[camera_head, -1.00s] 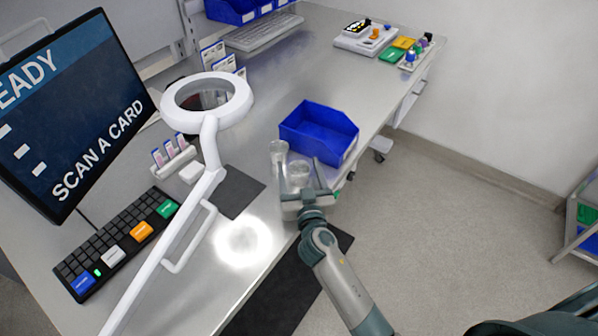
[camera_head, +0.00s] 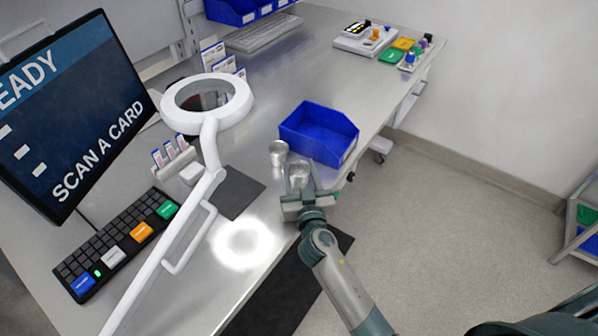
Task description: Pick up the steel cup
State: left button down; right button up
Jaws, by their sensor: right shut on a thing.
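The steel cup (camera_head: 299,181) stands near the front edge of the steel bench, close to the blue bin. My right gripper (camera_head: 299,169) is shut on it, with a finger on either side. The fingers and palm hide part of the cup. I cannot tell whether its base touches the bench. My left gripper is not in view.
A second shiny round metal piece (camera_head: 278,152) stands just left of the held cup. The open blue bin (camera_head: 345,150) is close behind and to the right. A white magnifier lamp (camera_head: 213,150) and dark mat (camera_head: 238,192) are to the left.

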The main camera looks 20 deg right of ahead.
jog(key=shift+r, duration=0.45)
notch_tip(320, 180, up, 3)
jog(key=shift+r, duration=0.1)
jog(key=d+r+b, duration=0.2)
jog(key=d+r, duration=0.4)
jog(key=d, duration=0.5)
jog(key=shift+s+d+r, duration=0.2)
jog(key=shift+d+r, duration=0.15)
jog(key=shift+r, duration=0.05)
jog(key=s+a+b, duration=0.2)
jog(key=s+a, duration=0.1)
jog(key=s, duration=0.5)
jog(key=shift+a+r, duration=0.15)
jog(key=shift+a, duration=0.25)
